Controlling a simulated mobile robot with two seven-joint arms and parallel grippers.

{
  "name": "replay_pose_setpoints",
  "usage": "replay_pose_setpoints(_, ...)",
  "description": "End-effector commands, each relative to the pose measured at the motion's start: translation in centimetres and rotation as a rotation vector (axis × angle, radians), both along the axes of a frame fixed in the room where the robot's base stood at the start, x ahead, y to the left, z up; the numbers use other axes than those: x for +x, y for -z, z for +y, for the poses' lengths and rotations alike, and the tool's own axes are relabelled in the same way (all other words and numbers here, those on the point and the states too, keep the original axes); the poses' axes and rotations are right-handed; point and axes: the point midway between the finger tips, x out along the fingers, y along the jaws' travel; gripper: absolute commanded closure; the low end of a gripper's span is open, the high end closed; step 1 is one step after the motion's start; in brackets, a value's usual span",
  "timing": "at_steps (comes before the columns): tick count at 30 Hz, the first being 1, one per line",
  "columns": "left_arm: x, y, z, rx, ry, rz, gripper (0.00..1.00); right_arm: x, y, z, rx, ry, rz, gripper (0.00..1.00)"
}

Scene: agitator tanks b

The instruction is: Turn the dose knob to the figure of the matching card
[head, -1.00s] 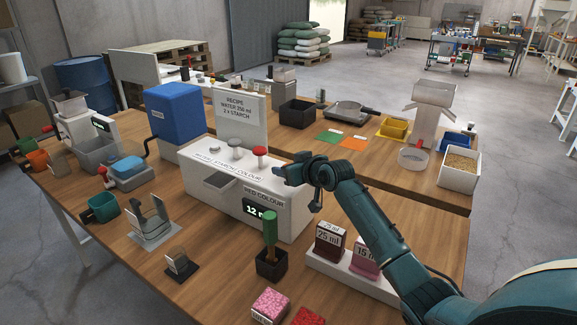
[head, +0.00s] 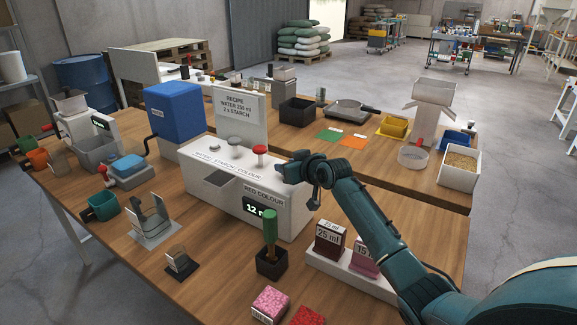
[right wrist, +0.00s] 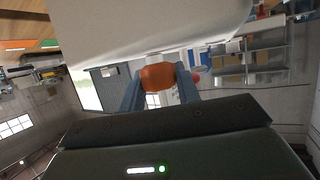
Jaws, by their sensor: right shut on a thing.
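The white dosing machine (head: 225,196) stands mid-table, with a RED COLOUR label and a dark display (head: 256,211) starting with "12 m"; the rest is covered. My right gripper (head: 284,172) is at the machine's right end. In the right wrist view its fingers (right wrist: 158,80) are shut on an orange knob (right wrist: 157,76), close to the machine's white wall (right wrist: 140,25). The knob is hidden in the head view. A dark red card block (head: 329,242) reads "25 ml". A pink block (head: 364,256) beside it is partly hidden by my arm, its figure unclear. My left gripper is out of view.
A green-handled tool (head: 270,228) stands in a black holder (head: 271,263) before the machine. A pink block (head: 270,304) and a red block (head: 307,317) lie at the front edge. A recipe board (head: 240,118) rises behind the machine.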

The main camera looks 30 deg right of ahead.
Motion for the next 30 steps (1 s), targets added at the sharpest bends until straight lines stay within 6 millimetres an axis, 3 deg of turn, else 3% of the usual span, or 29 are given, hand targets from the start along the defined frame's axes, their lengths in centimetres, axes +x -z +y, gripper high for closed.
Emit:
replay_pose_setpoints(11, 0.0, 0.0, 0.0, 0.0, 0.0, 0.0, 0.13, 0.0, 0.0, 0.2, 0.003, 0.085, 0.0, 0.9)
replay_pose_setpoints(30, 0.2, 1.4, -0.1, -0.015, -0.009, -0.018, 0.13, 0.1, 0.5, 0.3, 0.009, 0.601, 0.001, 0.9)
